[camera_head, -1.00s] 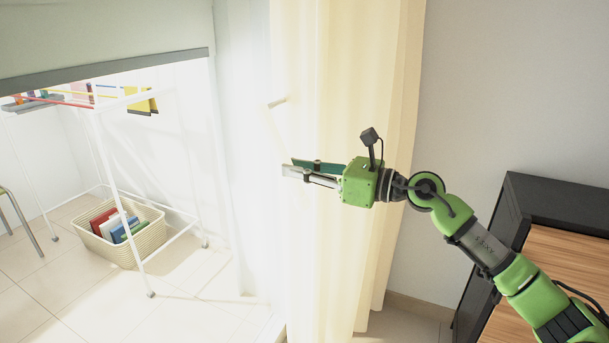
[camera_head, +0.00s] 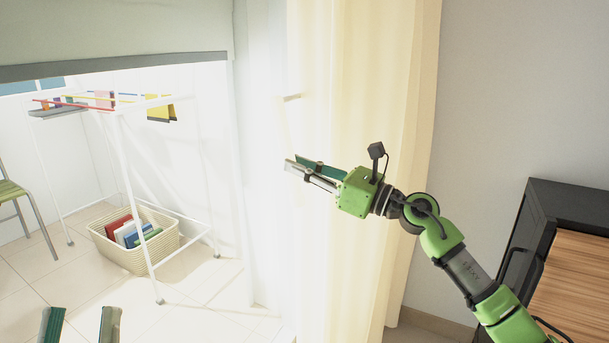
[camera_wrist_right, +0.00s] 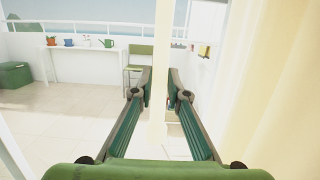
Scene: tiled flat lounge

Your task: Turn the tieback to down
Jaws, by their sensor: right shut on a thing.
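The tieback, a pale slim bar (camera_wrist_right: 160,75), stands upright between the fingers of my right gripper in the right wrist view. My right gripper (camera_head: 288,161) is shut on it in front of the cream curtain (camera_head: 365,70) in the head view. There the bar is washed out by the bright light. A short pale peg (camera_head: 291,97) shows just above the fingertips; I cannot tell how it joins the bar. My left gripper (camera_head: 80,318) is open and empty at the bottom left, with its two fingers apart.
A white drying rack (camera_head: 125,165) and a cream basket (camera_head: 135,255) with books stand on the tiles at left. A green chair (camera_head: 12,190) is at the far left edge. A black and wooden cabinet (camera_head: 570,260) stands at right. A shade (camera_head: 115,35) hangs upper left.

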